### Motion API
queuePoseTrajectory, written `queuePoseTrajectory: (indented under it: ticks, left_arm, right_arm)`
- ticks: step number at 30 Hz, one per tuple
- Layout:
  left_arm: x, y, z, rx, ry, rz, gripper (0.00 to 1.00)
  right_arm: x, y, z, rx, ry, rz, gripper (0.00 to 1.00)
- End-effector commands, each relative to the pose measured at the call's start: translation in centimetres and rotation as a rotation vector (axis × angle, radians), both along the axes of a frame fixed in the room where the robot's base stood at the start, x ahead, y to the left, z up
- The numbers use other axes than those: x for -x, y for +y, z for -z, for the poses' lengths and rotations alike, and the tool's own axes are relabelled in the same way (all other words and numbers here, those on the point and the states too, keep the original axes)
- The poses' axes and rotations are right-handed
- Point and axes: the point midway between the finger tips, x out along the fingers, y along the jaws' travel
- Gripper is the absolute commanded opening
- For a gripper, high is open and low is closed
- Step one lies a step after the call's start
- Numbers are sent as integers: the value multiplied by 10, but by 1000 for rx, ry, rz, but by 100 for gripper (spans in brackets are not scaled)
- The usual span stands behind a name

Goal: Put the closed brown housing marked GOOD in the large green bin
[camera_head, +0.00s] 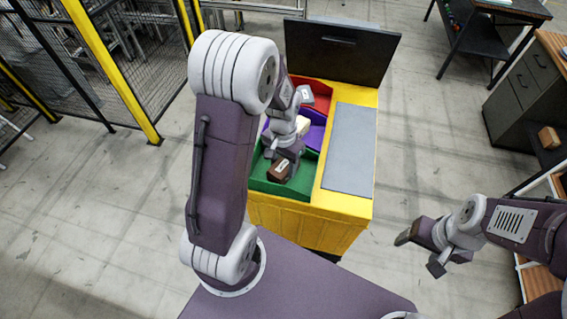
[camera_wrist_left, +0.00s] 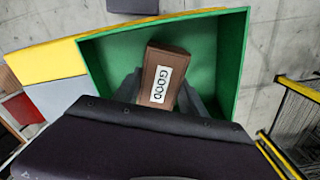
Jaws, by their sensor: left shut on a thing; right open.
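The brown housing (camera_head: 279,170) is a closed block with a white label. In the left wrist view the housing (camera_wrist_left: 165,78) shows its label, which reads GOOD. My left gripper (camera_head: 282,163) is shut on it; its fingers sit on both sides of the housing in the left wrist view (camera_wrist_left: 160,90). The large green bin (camera_head: 302,184) is at the near end of the yellow cart. The housing is over the inside of the green bin (camera_wrist_left: 228,60); I cannot tell whether it touches the floor. My right gripper (camera_head: 420,250) is open and empty, off to the right.
Behind the green bin are a purple bin (camera_head: 316,133) and a red bin (camera_head: 322,96), each with a pale item. A grey panel (camera_head: 350,150) lies on the yellow cart (camera_head: 300,222). Another brown block (camera_head: 549,138) sits on a shelf at right.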

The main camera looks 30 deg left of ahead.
Motion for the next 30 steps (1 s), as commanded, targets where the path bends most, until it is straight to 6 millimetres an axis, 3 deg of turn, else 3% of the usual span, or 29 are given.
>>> queuePoseTrajectory:
  ticks: [9,10,12,23,26,30]
  left_arm:
    - [-1,0,4,0,-2,0,0]
    - [0,0,3,0,-2,0,54]
    - [0,0,3,0,-1,0,70]
    - [-1,0,-4,-1,-3,0,70]
    - [-2,0,-21,-1,-7,0,70]
    - [-2,0,-59,-1,-10,0,70]
  right_arm:
    - [0,0,3,0,0,0,71]
    - [0,0,3,0,0,0,71]
    - [0,0,2,0,0,0,71]
    - [0,0,0,0,0,0,71]
    - [0,0,3,0,0,0,71]
    - [0,0,6,0,0,0,71]
